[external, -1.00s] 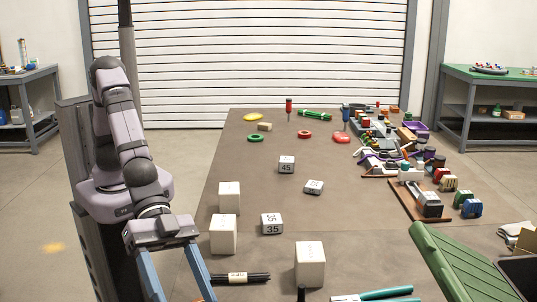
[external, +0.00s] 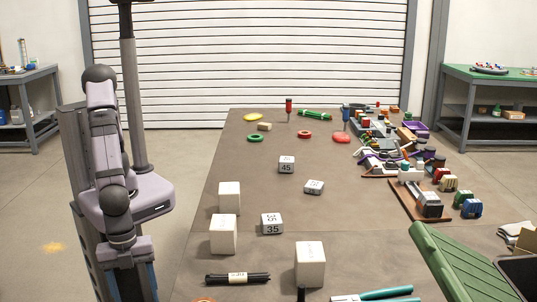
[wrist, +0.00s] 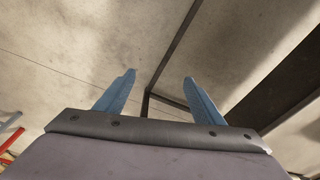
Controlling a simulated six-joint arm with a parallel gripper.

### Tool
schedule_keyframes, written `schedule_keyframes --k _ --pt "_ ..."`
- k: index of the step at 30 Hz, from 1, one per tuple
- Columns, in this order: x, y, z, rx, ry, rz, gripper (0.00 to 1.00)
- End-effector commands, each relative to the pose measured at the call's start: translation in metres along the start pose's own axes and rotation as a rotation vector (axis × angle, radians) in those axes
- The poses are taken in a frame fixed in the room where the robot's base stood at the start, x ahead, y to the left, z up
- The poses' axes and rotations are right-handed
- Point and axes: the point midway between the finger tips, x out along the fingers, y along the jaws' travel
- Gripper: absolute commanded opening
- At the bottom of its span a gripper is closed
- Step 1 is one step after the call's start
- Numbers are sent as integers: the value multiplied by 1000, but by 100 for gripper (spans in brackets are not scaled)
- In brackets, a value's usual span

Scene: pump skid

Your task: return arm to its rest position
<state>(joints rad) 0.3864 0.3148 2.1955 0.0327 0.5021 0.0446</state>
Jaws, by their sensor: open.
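My gripper (wrist: 158,85) is open and empty in the wrist view, its two blue fingers well apart. Beyond the fingers are a pale concrete floor and dark metal bars. In the external view my arm is folded close to its column, left of the table. The gripper points down there, with its blue fingers (external: 131,284) partly visible at the lower edge and their tips not clearly shown. It is apart from everything on the table.
The brown table (external: 240,180) stands to the right of my arm. White blocks (external: 223,234), numbered blocks (external: 272,224) and a black bundle (external: 238,279) lie on its near left part. A green ribbed case (external: 460,262) is at the front right.

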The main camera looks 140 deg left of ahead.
Motion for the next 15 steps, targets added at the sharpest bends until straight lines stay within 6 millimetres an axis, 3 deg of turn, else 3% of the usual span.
schedule_keyframes --k 1,6,15 --pt "-14 -14 12 -48 -9 -3 62" --pt "-47 -46 61 -197 -51 -9 62" --pt "-87 -69 143 -428 -117 -6 62"
